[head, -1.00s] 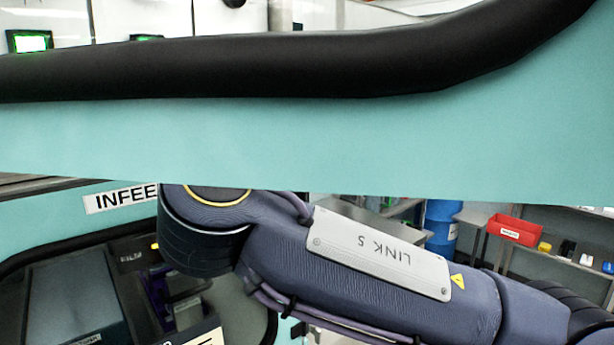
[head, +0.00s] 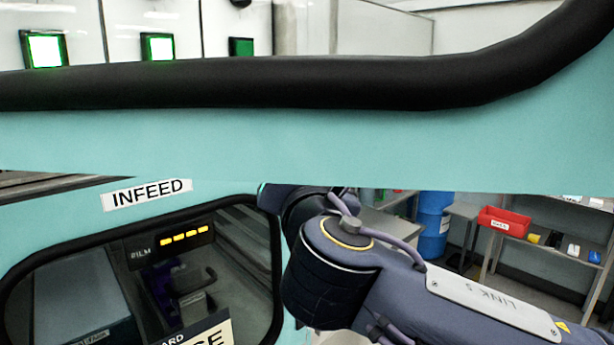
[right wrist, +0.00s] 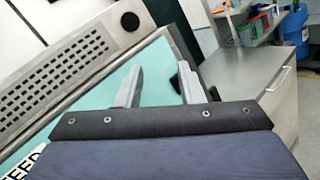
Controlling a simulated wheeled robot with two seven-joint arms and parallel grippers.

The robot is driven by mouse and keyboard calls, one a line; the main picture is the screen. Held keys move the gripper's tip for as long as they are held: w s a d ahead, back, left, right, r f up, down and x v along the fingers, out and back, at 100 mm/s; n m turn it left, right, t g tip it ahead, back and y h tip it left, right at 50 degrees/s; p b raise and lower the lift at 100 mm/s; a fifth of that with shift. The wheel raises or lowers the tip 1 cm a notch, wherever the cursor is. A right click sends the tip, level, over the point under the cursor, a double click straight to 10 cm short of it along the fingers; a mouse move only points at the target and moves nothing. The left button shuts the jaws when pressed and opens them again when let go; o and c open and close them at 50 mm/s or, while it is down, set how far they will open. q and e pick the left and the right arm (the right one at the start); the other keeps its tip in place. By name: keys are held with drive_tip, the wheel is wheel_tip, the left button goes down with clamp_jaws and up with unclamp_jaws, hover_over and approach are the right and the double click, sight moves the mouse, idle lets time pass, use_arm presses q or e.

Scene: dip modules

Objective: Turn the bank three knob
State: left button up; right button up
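The bank three knob is not visible in either view now. My right gripper (right wrist: 158,88) shows in the right wrist view with its two fingers apart and nothing between them. Beyond the fingers are a teal panel and a grey metal edge. In the head view my right arm crosses the lower right, and its gripper is not clearly visible there. My left gripper is not in view.
A teal machine panel with a black padded rail (head: 300,82) spans the head view. Below it is an INFEED label (head: 147,194) above a dark-framed window with yellow lights (head: 185,237). A red bin (head: 503,222) and blue drum (head: 433,225) stand at the right.

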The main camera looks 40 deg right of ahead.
drive_tip(key=shift+f, duration=0.3)
